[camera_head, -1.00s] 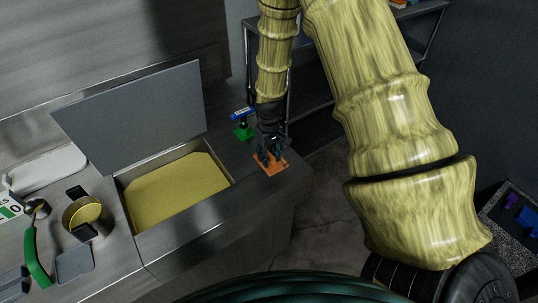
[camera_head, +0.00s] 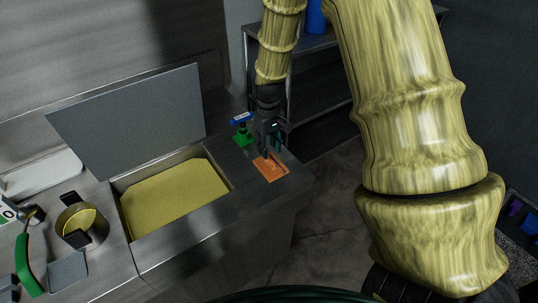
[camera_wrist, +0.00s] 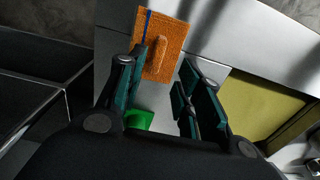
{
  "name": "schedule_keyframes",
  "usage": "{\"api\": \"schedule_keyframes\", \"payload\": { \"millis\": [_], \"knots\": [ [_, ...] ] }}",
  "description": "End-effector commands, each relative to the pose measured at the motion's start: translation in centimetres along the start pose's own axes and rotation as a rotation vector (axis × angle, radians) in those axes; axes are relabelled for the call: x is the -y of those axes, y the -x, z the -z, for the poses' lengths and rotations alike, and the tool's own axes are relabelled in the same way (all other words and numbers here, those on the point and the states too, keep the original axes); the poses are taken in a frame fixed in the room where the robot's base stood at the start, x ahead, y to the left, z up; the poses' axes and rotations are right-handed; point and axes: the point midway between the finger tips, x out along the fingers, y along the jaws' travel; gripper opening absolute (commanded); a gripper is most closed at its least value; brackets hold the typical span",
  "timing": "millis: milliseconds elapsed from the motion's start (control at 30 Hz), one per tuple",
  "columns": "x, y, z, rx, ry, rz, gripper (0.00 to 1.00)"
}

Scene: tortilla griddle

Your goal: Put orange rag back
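The orange rag (camera_head: 269,173) lies flat on the steel counter, to the right of the yellow-bottomed griddle well, near the counter's right end. In the wrist view the rag (camera_wrist: 172,38) has a raised fold in its middle. My gripper (camera_head: 268,154) is just above the rag's far edge. In the wrist view its two fingers (camera_wrist: 163,62) are apart, with nothing held between them. The rag is beyond the fingertips; the left finger overlaps its edge in the picture. Whether a finger touches it I cannot tell.
A green-based item with a blue top (camera_head: 242,131) stands close left of my gripper. The griddle well (camera_head: 178,198) has its grey lid (camera_head: 130,120) raised. A metal pot (camera_head: 82,227) and green-handled tool (camera_head: 25,262) are at left. A shelf (camera_head: 305,42) stands behind.

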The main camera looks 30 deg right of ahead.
Motion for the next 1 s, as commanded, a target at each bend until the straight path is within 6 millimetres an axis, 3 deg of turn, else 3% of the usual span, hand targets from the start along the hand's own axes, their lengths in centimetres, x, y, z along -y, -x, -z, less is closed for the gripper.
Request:
{"api": "schedule_keyframes", "payload": {
  "millis": [500,1000],
  "knots": [
    [0.0,4.7,0.0,-0.001,0.0,0.0,0.35],
    [0.0,5.0,0.0,0.001,0.0,0.0,0.35]
  ]
}}
